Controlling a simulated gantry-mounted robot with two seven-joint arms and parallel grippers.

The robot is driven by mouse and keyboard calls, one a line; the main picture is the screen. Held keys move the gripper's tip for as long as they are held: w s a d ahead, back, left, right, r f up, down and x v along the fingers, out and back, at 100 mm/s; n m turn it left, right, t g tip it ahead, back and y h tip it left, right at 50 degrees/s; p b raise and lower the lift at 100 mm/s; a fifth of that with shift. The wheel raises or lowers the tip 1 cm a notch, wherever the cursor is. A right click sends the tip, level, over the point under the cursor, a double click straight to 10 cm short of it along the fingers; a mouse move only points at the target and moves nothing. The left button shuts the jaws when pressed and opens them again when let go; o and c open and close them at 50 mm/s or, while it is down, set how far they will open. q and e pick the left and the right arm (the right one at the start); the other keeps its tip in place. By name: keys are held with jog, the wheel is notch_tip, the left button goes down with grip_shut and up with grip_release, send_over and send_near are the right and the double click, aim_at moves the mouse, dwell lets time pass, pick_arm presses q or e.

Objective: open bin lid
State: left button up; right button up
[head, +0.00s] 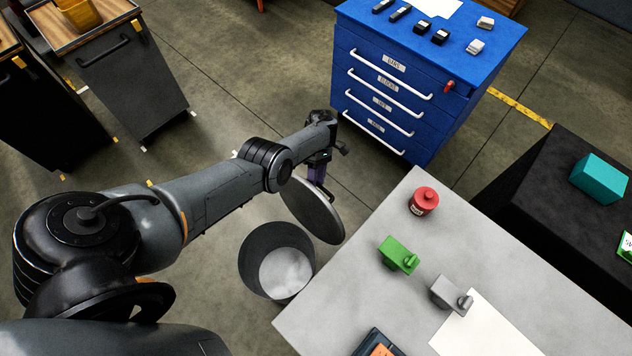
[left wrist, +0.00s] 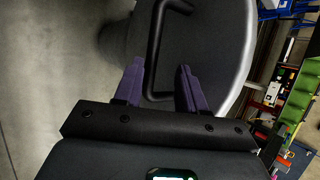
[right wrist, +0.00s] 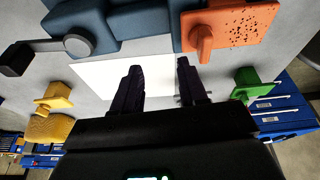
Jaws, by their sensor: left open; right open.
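The bin (head: 250,262) stands on the floor left of the grey table, its round mouth uncovered and a pale inside showing. Its round dark lid (head: 313,212) is raised and steeply tilted at the far side of the mouth. My left gripper (head: 325,188) is at the upper edge of the lid. In the left wrist view the lid (left wrist: 205,60) fills the middle. Its black bar handle (left wrist: 154,50) lies between the open purple fingers (left wrist: 160,85), with gaps at the sides. My right gripper (right wrist: 160,75) is open and empty above the table; the head view does not show it.
The grey table (head: 345,265) holds a red canister (head: 424,201), a green block (head: 398,255), a grey block (head: 450,297) and a white sheet (head: 485,330). A blue drawer cabinet (head: 390,95) stands behind the bin.

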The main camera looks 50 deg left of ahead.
pick_arm(q)
jog(key=b+v, duration=0.1)
jog(key=v, duration=0.8)
jog(key=shift+w+a, duration=0.1)
jog(key=shift+c, duration=0.4)
